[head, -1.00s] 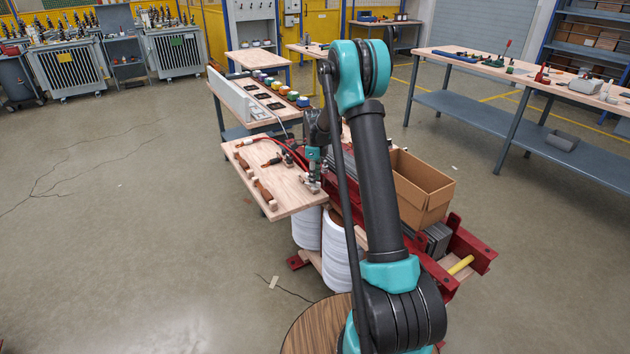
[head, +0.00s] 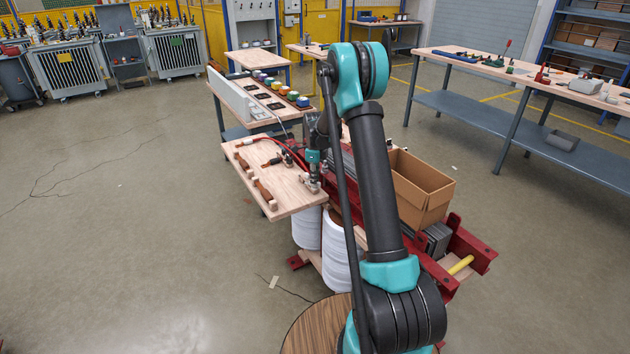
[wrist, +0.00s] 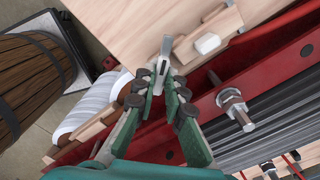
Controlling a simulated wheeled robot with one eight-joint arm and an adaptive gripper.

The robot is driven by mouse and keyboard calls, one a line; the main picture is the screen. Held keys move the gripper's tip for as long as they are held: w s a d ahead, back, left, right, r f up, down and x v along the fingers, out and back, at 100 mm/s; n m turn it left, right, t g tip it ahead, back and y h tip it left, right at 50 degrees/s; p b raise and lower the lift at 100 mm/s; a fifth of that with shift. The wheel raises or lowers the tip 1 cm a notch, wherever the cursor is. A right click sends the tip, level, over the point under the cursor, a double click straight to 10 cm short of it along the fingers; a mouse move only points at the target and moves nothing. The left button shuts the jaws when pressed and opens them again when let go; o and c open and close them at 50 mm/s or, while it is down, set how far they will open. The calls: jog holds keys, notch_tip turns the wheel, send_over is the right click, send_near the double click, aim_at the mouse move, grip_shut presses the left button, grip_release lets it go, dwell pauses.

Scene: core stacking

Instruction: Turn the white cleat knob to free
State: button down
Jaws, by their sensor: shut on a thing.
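My gripper (wrist: 160,90) has its green fingers drawn together on a narrow pale grey piece (wrist: 165,55) that stands up between the fingertips. I cannot tell whether this piece is part of the white cleat knob. A small white block (wrist: 207,43) sits on a wooden cleat just right of the fingertips, apart from them. In the head view my gripper (head: 312,183) is low at the right edge of the wooden board (head: 290,208). What it holds is too small to tell there.
Brown wooden cleats (head: 262,190) and a red cable (head: 262,138) lie on the board. A red steel frame (wrist: 285,65) with a bolt (wrist: 234,104) runs close beside my gripper. White coils (head: 340,260) stand below, and a cardboard box (head: 418,190) is to the right.

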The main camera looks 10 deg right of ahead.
jog(key=n, duration=0.5)
jog(key=shift+n, duration=2.5)
jog(key=c, duration=1.6)
grip_release()
notch_tip(320, 180, up, 12)
jog(key=shift+r, duration=0.1)
